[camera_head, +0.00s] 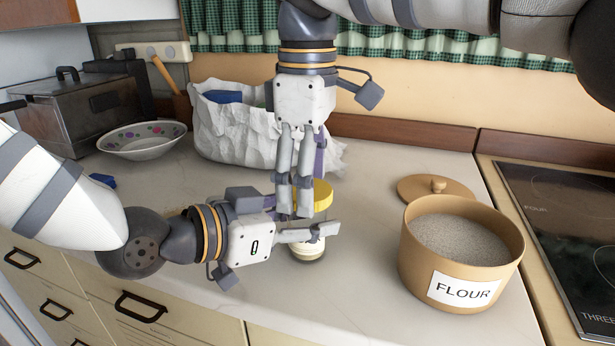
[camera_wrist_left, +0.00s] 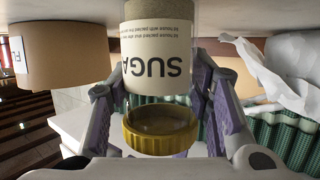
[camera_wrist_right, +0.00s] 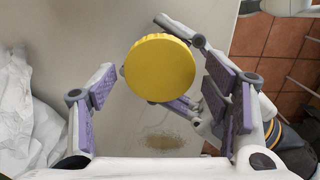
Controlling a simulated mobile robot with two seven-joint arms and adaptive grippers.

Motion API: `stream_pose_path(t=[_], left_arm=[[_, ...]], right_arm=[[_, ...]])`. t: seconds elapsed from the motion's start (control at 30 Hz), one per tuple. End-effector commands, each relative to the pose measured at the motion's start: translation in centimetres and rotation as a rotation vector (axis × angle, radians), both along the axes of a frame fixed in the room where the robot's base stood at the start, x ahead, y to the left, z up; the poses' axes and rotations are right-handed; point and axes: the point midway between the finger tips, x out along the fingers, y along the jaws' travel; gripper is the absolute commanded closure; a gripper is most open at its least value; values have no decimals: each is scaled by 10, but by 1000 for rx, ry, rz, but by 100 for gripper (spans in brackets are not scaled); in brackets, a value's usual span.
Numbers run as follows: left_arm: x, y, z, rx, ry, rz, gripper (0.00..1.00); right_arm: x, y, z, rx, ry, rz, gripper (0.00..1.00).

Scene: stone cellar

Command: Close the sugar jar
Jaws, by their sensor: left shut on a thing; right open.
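The sugar jar (camera_head: 308,248) stands upright on the counter. Its "SUGAR" label (camera_wrist_left: 158,62) appears upside down in the left wrist view. A ribbed yellow lid (camera_head: 322,194) is at the jar's top; whether it is fully seated cannot be told. My left gripper (camera_head: 318,233) comes in level from the left and is shut on the jar, with fingers on both sides. My right gripper (camera_head: 296,208) points down from above, its fingers open around the lid. In the right wrist view the lid's round top (camera_wrist_right: 160,68) lies between the spread fingers.
An open flour canister (camera_head: 460,290) stands to the right, its wooden lid (camera_head: 435,187) behind it. The stove (camera_head: 560,220) is farther right. A crumpled white bag (camera_head: 232,135) and patterned bowl (camera_head: 142,151) are behind. The counter between jar and canister is clear.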

Motion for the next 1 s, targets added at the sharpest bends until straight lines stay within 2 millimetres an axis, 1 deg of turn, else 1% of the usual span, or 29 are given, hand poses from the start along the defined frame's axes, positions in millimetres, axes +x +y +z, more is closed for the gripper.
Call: stream_pose_path(t=[0.27,0.3,0.37,0.4,0.47,0.5,0.8,0.83,0.87,0.9,1.0], left_arm=[[0,0,-1,1,2,0,100],[0,0,-1,1,2,0,100],[0,0,-1,1,2,0,100],[0,0,-1,1,2,0,100],[0,0,-1,1,2,0,100],[0,0,-1,1,2,0,100],[0,0,-1,1,3,2,100],[0,0,-1,1,3,2,100],[0,0,-1,1,3,2,100],[0,0,-1,1,3,2,100],[0,0,-1,1,2,1,100]], right_arm=[[0,0,-2,1,0,-1,30],[0,0,-2,1,0,-1,34],[0,0,-2,1,0,-1,48],[0,0,-2,0,0,-1,57],[0,0,-2,0,0,0,71],[0,0,-2,0,0,0,80],[0,0,-2,-1,1,-11,80],[0,0,-2,-1,1,-11,40],[0,0,-2,-1,1,-11,33],[0,0,-2,-1,1,-11,24],[0,0,-2,-1,1,-11,23]])
